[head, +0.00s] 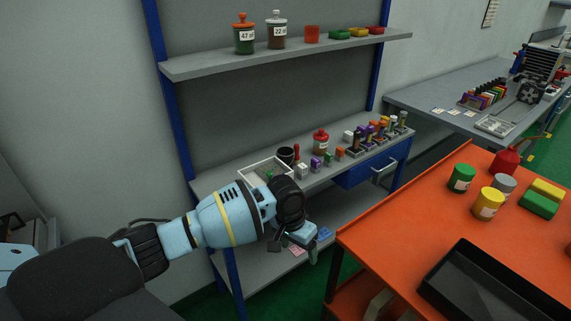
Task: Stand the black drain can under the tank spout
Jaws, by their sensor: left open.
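A small black can-like cup (286,155) stands upright on the grey bench, at the edge of a white-rimmed tray; it may be the drain can. I cannot make out a tank with a spout. My left gripper (294,250) is open and points down in front of the bench's front edge, below and apart from the black cup. No object shows between its fingers. My right gripper is not in view.
The white-rimmed tray (246,174) and several small bottles and blocks stand on the bench. The orange cart (400,215) at right carries cans, a red oil can (507,160) and a black tray (455,290). A lower shelf (258,272) lies under my gripper.

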